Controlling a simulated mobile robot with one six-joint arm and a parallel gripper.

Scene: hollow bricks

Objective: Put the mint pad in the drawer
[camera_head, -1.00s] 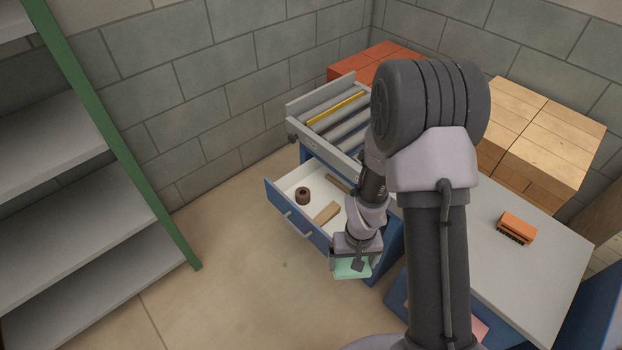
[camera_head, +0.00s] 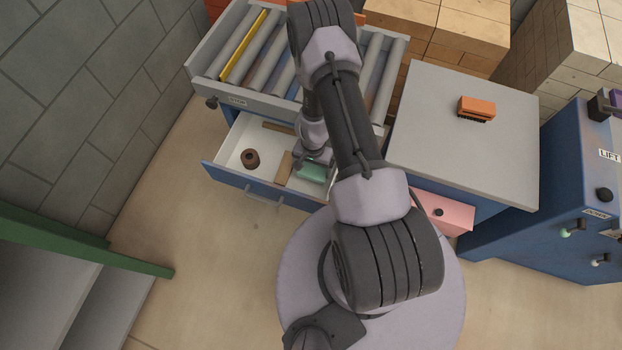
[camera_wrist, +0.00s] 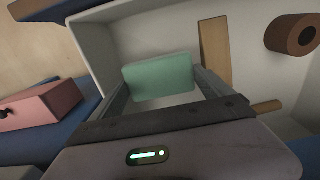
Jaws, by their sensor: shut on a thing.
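The mint pad (camera_head: 311,173) is a pale green block held by my gripper (camera_head: 312,164), over the right part of the open drawer. In the wrist view my gripper (camera_wrist: 160,85) has its two fingers at either side of the mint pad (camera_wrist: 158,77). The drawer (camera_head: 226,161) has a white inside and a blue front with a handle, and is pulled out. Whether the pad touches the drawer floor I cannot tell.
In the drawer lie a brown ring (camera_head: 250,158) and wooden strips, one (camera_head: 284,168) close left of the pad. A roller top (camera_head: 236,95) stands above the drawer. A pink drawer (camera_head: 445,213) juts out at right. A grey tabletop (camera_head: 440,130) carries an orange brush (camera_head: 476,109).

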